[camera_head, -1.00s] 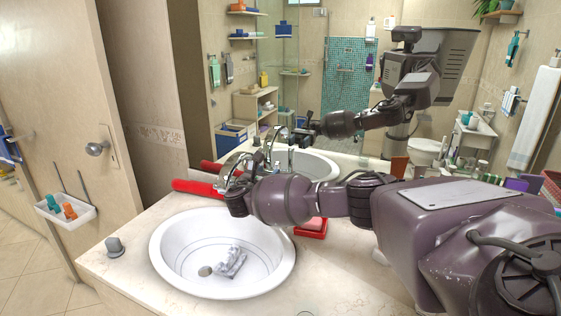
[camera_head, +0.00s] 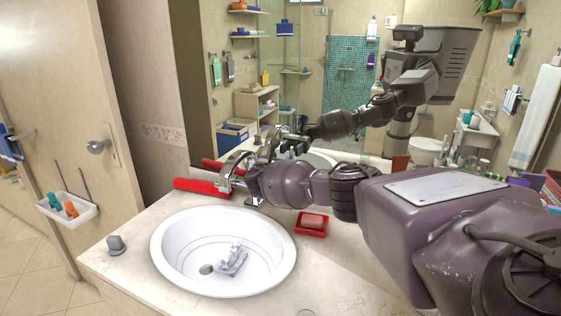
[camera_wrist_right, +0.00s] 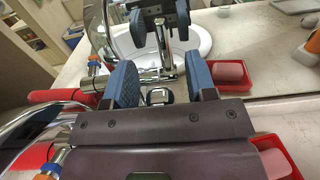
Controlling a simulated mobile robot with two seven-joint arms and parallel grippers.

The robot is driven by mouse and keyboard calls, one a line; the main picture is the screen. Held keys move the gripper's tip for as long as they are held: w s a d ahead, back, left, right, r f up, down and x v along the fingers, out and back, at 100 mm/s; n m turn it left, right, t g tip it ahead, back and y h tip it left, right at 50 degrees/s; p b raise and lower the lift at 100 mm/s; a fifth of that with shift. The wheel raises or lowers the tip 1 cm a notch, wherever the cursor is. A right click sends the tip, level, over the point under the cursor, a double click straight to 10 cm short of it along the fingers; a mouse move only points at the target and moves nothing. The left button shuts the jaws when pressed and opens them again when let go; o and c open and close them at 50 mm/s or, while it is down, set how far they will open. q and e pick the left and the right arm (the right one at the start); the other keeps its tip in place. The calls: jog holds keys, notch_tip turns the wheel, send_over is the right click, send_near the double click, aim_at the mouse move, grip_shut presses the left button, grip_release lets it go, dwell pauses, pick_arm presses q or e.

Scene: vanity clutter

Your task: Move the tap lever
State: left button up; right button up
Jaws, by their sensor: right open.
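The chrome tap (camera_head: 236,166) stands behind the white sink, its curved spout rising beside my right gripper. In the right wrist view its shiny arc (camera_wrist_right: 35,122) runs along the left side. My right gripper (camera_wrist_right: 161,88) is open, its two blue-padded fingers apart. A small chrome piece (camera_wrist_right: 160,97) shows between them; I cannot tell whether it is the tap lever or touches a finger. In the head view my wrist hides most of the fingers and part of the tap. My left gripper is not in view.
A white sink (camera_head: 180,240) holds a grey object (camera_head: 232,261). A red cylinder (camera_head: 200,187) lies left of the tap. A red soap dish (camera_head: 312,229) with soap sits to the right. The mirror (camera_head: 300,100) behind reflects my arm. The front left counter is mostly clear.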

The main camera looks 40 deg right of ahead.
jog(key=shift+c, duration=0.3)
grip_shut()
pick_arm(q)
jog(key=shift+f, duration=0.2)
